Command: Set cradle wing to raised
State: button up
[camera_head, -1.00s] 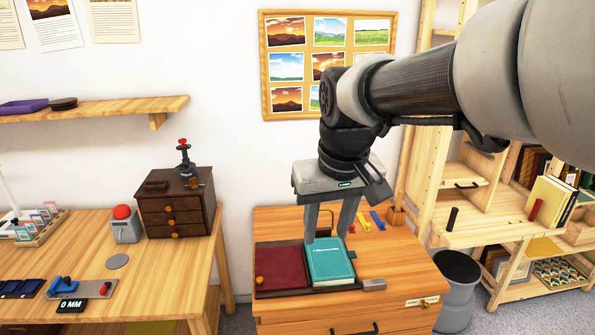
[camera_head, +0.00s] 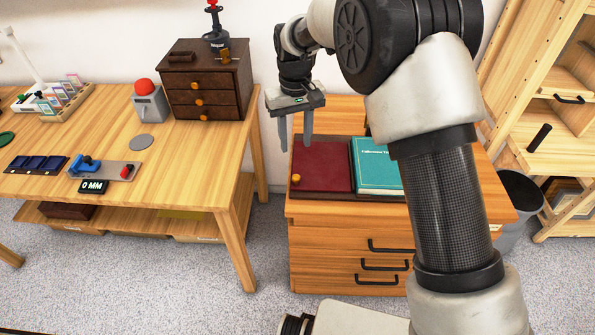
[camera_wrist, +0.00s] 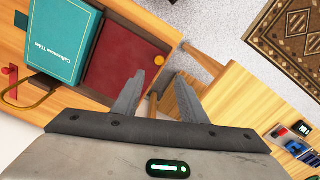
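The cradle on the drawer cabinet has a maroon panel (camera_head: 322,167), which looks like its wing and lies flat. A small yellow-orange knob (camera_head: 295,179) sits near the panel's front left corner; it also shows in the wrist view (camera_wrist: 159,60). A teal book (camera_head: 377,168) lies on the right part of the cradle, partly hidden by my arm. My gripper (camera_head: 296,146) points down near the panel's back left side, fingers apart and empty. In the wrist view the knob is beyond my open fingertips (camera_wrist: 158,80), not between them.
A wooden table (camera_head: 200,140) stands left of the cabinet, with a gap between them. It carries a dark drawer box (camera_head: 180,75), a red button box (camera_head: 148,103) and a slider device (camera_head: 105,170). A dark bin (camera_head: 520,200) and shelves stand at the right.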

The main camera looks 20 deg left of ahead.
aim_at(296, 177)
notch_tip(296, 177, down, 13)
jog(key=shift+f+b, duration=0.1)
jog(key=shift+b, duration=0.6)
grip_shut()
